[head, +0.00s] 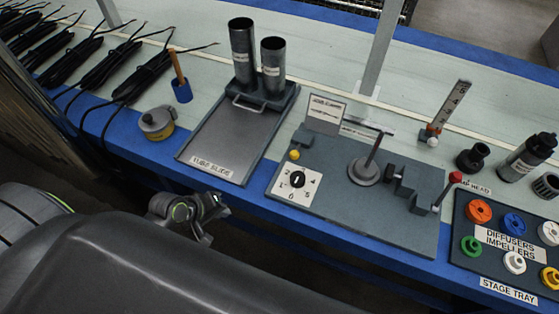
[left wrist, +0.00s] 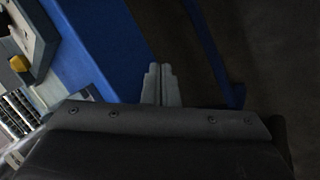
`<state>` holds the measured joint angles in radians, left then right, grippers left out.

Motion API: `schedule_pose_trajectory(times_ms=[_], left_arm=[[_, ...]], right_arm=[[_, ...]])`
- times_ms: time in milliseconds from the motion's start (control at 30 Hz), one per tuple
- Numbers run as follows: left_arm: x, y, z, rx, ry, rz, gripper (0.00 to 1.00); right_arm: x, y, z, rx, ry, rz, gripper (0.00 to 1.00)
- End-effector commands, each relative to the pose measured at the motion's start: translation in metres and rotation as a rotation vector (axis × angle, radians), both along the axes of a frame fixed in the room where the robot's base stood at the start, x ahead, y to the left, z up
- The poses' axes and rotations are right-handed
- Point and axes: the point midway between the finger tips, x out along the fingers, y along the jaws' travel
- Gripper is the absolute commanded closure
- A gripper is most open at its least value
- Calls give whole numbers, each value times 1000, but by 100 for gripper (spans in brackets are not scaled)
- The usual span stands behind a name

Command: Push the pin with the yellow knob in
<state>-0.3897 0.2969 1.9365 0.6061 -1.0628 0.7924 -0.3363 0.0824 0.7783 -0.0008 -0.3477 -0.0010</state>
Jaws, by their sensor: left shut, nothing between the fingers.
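The pin's yellow knob (head: 294,155) stands at the left edge of the grey fixture plate (head: 400,222), just behind a white numbered dial (head: 295,185) with a black knob. The yellow knob also shows at the left edge of the left wrist view (left wrist: 19,63). The pin's shaft is hidden, so I cannot tell how deep it sits. My left gripper (head: 203,232) is in front of the bench's blue edge, well short of the yellow knob and to its left. Its fingers (left wrist: 160,72) are closed together and empty. My right gripper is in neither view.
The fixture also carries an upright sign (head: 325,113), a round post base (head: 364,171) and a red-tipped lever (head: 455,177). A tube slide (head: 217,160) lies to its left, and a stage tray (head: 480,254) with coloured rings to its right. My arm covers the lower left.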

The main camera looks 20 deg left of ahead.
Motion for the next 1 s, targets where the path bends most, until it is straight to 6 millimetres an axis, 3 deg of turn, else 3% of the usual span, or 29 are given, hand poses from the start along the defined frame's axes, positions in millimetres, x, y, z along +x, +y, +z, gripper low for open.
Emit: schedule_pose_trajectory(times_ms=[200,400,733,1000], left_arm=[[4,-31,51,-208,4,49,100],[25,-40,73,-503,90,245,100],[82,-17,106,-1094,361,727,100],[102,-3,120,-1296,480,894,100]], right_arm=[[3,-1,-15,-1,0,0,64],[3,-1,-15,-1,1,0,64],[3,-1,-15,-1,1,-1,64],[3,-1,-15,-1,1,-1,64]])
